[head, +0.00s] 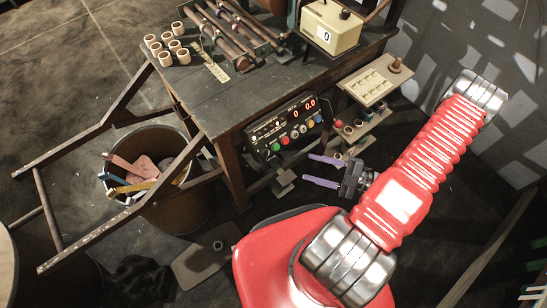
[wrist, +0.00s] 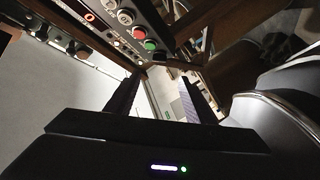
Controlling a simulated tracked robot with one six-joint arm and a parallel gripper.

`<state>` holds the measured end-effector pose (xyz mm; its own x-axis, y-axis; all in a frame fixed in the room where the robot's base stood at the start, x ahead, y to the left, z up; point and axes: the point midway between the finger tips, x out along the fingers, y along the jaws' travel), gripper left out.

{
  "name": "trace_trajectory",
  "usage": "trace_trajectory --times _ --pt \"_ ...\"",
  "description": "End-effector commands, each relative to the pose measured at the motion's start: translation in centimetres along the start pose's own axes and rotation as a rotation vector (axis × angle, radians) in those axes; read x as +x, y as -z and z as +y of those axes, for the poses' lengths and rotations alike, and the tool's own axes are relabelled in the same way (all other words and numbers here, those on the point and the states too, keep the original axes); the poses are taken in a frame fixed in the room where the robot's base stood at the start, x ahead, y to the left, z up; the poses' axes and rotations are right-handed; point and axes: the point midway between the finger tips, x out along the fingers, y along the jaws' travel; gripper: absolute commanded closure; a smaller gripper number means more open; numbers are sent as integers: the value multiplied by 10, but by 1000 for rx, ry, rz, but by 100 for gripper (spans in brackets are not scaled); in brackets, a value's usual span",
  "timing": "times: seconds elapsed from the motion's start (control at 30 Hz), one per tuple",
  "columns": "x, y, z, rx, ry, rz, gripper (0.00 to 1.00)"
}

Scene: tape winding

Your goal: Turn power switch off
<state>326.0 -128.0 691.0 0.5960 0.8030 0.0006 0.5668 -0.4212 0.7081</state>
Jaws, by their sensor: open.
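The control panel (head: 268,127) hangs under the front edge of the workbench, with a lit red display (head: 302,108) and a row of coloured buttons. Its green button (head: 276,146) is at the lower left. The panel (wrist: 108,22) also fills the upper left of the wrist view, with round knobs and red and green buttons. I cannot tell which control is the power switch, or its position. My gripper (head: 308,169) is open and empty, below and in front of the panel's right part. Its two fingers (wrist: 162,77) are apart in the wrist view.
The dark workbench (head: 213,95) carries wooden rollers and several small spools (head: 164,58). A cream box (head: 331,27) stands at its back right. A small side shelf (head: 360,101) stands right of the panel. A bin (head: 180,207) with scraps is at lower left.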

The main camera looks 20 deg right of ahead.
Motion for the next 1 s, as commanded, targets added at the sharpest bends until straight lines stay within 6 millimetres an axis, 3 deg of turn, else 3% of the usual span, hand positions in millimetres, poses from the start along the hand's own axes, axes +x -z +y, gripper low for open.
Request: trace_trajectory --times 0.27,1.0 --pt "14 0 0 -1 2 3 52" --pt "94 1 0 -1 4 3 52"
